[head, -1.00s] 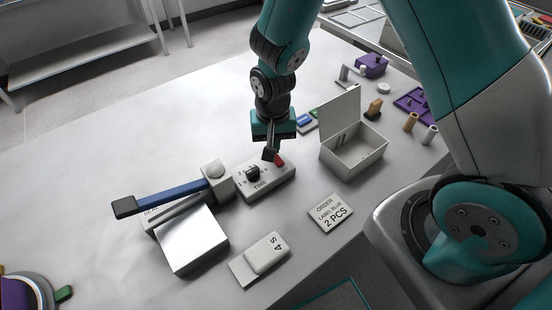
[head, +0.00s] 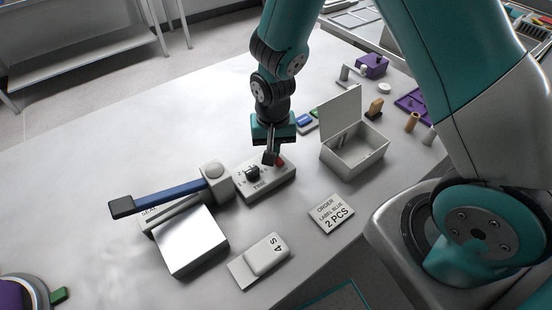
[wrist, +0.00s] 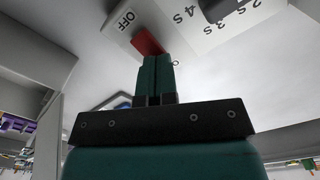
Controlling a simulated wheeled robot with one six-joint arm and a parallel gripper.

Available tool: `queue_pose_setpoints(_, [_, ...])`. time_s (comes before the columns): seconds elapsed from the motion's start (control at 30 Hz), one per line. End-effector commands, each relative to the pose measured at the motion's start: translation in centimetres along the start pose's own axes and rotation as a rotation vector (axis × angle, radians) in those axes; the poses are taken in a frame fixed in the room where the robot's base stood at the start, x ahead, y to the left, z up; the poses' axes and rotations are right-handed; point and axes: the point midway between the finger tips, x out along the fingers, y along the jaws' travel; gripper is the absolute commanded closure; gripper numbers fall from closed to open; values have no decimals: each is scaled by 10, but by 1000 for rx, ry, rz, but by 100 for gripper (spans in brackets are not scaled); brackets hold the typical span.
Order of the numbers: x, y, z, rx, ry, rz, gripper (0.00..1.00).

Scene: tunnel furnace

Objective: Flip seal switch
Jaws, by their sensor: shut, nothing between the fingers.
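The red switch (head: 281,161) sits on the right end of a pale control box (head: 264,189) marked TIME. In the wrist view the red switch (wrist: 147,42) lies just beyond my fingertips, with an OFF label (wrist: 127,19) beside it. My gripper (head: 270,158) points down at the box, shut and empty, with its tips right beside the switch. It also shows in the wrist view (wrist: 158,60), where the tips overlap the switch's near edge; I cannot tell whether they touch. A black dial (head: 252,173) stands left of the switch.
The sealer with a blue lever (head: 170,195) and a silver plate (head: 188,240) is left of the box. An open lidded box (head: 350,160) stands to the right. An order card (head: 331,214) and a 4 S block (head: 262,257) lie in front.

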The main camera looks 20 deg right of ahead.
Motion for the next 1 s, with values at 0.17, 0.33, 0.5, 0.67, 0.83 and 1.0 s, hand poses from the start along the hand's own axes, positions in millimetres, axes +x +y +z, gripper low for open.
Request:
queue_pose_setpoints(0.17, [4, 0, 0, 0, -1, 0, 100])
queue_pose_setpoints(0.33, [5, 0, 0, 0, -1, 0, 100])
queue_pose_setpoints(0.5, [-1, 0, 0, 0, -1, 0, 100])
queue_pose_setpoints(0.67, [-15, 0, 0, 0, -1, 0, 100])
queue_pose_setpoints(0.83, [-30, 0, 0, 0, 0, 0, 100])
queue_pose_setpoints(1.0, [-44, 0, 0, 0, 0, 0, 100])
